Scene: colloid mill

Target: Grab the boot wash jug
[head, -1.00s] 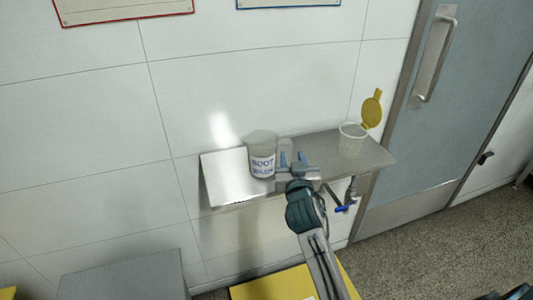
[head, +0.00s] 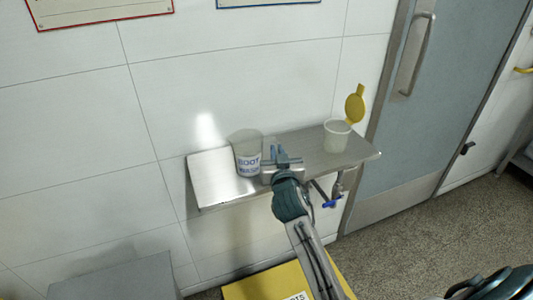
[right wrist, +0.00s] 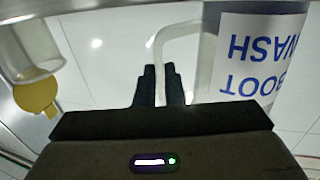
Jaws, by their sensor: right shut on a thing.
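The boot wash jug (head: 247,160) is a translucent tub with a white label reading BOOT WASH. It stands upright on the left part of the steel shelf (head: 212,178). It also shows upside down in the right wrist view (right wrist: 258,55), with its pale loop handle (right wrist: 185,28) beside my fingers. My right gripper (head: 278,153) is at the jug's right side, and its two dark fingers (right wrist: 158,85) are close together on the handle. My left gripper is out of view.
A blue-handled tap (head: 333,202) is below the shelf. A yellow box (head: 270,284) and a grey box (head: 115,280) stand below. A grey door (head: 400,130) is to the right.

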